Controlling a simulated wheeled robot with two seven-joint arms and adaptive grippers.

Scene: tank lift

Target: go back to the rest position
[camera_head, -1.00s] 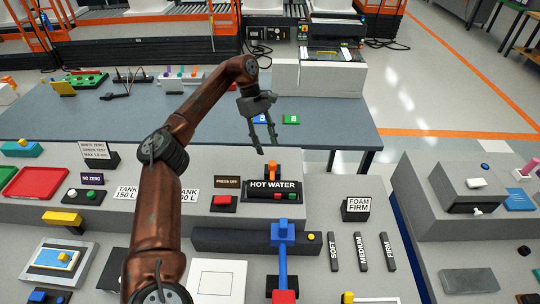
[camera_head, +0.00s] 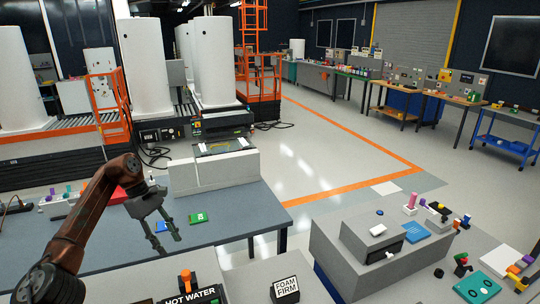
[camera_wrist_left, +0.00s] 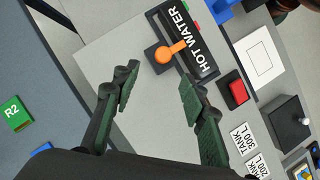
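My left gripper (camera_head: 164,240) hangs over the grey-blue table (camera_head: 228,225) in the head view, its fingers apart and empty. The left wrist view shows the same open fingers (camera_wrist_left: 158,98) with bare grey panel between them. Beyond them is an orange lever (camera_wrist_left: 171,52) beside the HOT WATER label (camera_wrist_left: 192,38); the gripper does not touch it. The brown left arm (camera_head: 88,212) comes in from the lower left. My right gripper is in neither view.
A green card (camera_head: 198,218) and a blue card (camera_head: 163,226) lie near the left gripper. The FOAM FIRM sign (camera_head: 286,289) stands in front, and a grey console (camera_head: 345,255) stands to the right. Open floor (camera_head: 310,155) lies beyond, with white tanks (camera_head: 212,60) at the back.

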